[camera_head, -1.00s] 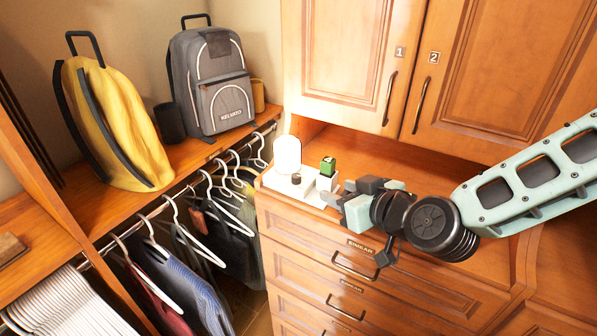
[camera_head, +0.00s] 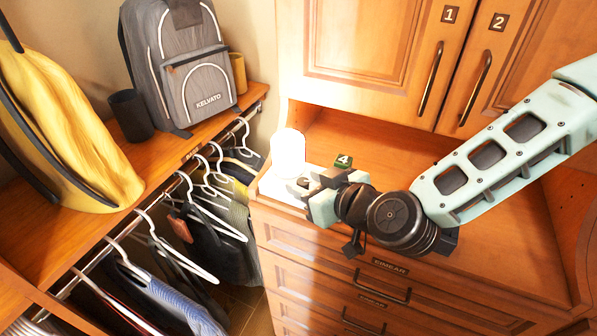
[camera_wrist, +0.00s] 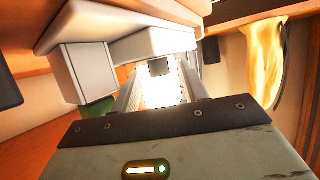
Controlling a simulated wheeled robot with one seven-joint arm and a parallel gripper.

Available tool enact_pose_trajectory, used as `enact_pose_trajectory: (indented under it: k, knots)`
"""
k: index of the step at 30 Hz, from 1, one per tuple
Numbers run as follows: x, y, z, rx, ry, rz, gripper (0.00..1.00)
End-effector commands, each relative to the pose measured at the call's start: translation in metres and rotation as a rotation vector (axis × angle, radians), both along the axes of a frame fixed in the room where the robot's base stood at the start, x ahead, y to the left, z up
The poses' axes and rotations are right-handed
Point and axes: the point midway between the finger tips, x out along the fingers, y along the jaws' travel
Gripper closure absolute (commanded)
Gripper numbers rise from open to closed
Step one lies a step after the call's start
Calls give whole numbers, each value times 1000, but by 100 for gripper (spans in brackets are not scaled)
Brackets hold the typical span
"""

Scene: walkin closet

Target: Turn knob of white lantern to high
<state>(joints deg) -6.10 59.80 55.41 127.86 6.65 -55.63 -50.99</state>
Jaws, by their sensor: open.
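The white lantern (camera_head: 288,150) stands on the left end of the wooden counter, its globe glowing brightly. Its small dark knob is low on the front, beside my fingertips; in the head view I cannot clearly separate it from them. My gripper (camera_head: 307,186) reaches in from the right, open, right in front of the lantern's base. In the wrist view my gripper (camera_wrist: 160,78) has a bright glare between its fingers, and a small dark piece, likely the knob (camera_wrist: 159,67), shows there. Whether the fingers touch the knob cannot be told. The knob's setting is not readable.
Cabinet doors (camera_head: 375,50) hang above the counter (camera_head: 400,165). Hangers (camera_head: 205,190) with clothes, a grey backpack (camera_head: 185,70) and a yellow bag (camera_head: 65,130) are left. The counter's right part is clear.

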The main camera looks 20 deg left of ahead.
Motion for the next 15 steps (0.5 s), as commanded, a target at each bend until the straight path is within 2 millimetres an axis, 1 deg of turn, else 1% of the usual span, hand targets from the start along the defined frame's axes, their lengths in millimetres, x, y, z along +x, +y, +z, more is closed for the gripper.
enact_pose_trajectory:
  k: [11, 14, 15]
  knots:
    - [-2, 0, -2, 0, 0, -1, 56]
    - [-2, 0, -2, 0, 0, -1, 81]
    - [-2, 0, -2, 0, 0, -1, 92]
